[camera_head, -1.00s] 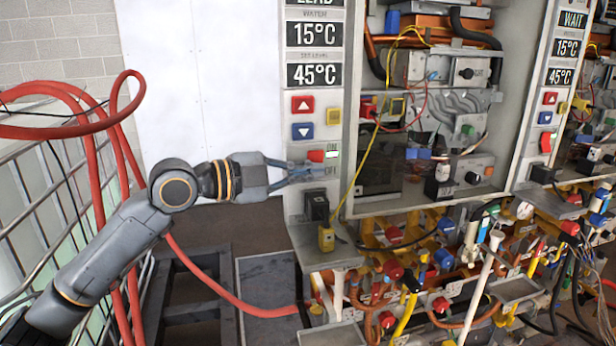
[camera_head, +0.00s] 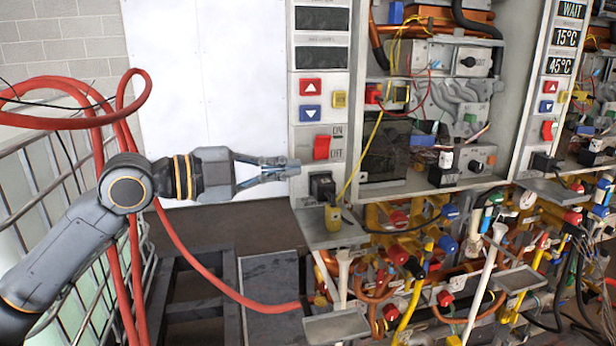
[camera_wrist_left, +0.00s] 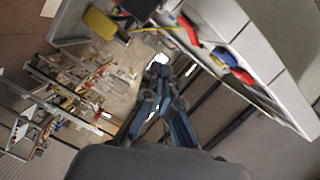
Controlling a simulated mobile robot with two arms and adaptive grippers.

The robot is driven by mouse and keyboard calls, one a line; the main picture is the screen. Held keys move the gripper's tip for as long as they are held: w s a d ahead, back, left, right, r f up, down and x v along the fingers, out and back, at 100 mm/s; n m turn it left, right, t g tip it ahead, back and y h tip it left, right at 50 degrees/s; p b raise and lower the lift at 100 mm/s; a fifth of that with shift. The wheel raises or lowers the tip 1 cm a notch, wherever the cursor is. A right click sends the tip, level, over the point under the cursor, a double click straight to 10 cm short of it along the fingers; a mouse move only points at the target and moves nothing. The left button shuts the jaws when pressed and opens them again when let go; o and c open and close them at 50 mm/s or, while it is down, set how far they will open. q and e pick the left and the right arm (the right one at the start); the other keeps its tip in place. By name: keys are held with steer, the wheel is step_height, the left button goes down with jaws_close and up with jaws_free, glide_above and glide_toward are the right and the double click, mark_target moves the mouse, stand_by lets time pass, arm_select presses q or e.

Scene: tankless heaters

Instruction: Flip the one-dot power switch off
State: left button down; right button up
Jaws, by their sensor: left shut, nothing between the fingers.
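The red power switch (camera_head: 321,147) is on the left heater's front panel (camera_head: 340,125), between the ON and OFF labels. No dot marking can be made out. The heater's two displays (camera_head: 321,18) are dark. My left gripper (camera_head: 296,167) is shut and empty, its tips at the panel's left edge, below and left of the switch. A gap shows between tips and switch. In the left wrist view the closed fingers (camera_wrist_left: 160,75) point toward the panel, and the red switch (camera_wrist_left: 189,30) shows beyond them. My right gripper is not in view.
Red and blue arrow buttons (camera_head: 310,99) sit above the switch. A black plug (camera_head: 322,187) and a yellow connector (camera_head: 333,218) are just below. A second heater (camera_head: 548,110) with lit displays stands right. A red hose (camera_head: 110,230) and wire cage (camera_head: 40,190) are near my left arm.

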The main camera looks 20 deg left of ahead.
arm_select(q)
steer(key=b+v, duration=0.1)
steer(key=v, duration=0.2)
steer(key=shift+s+f, duration=0.1)
steer(key=shift+s, duration=0.05)
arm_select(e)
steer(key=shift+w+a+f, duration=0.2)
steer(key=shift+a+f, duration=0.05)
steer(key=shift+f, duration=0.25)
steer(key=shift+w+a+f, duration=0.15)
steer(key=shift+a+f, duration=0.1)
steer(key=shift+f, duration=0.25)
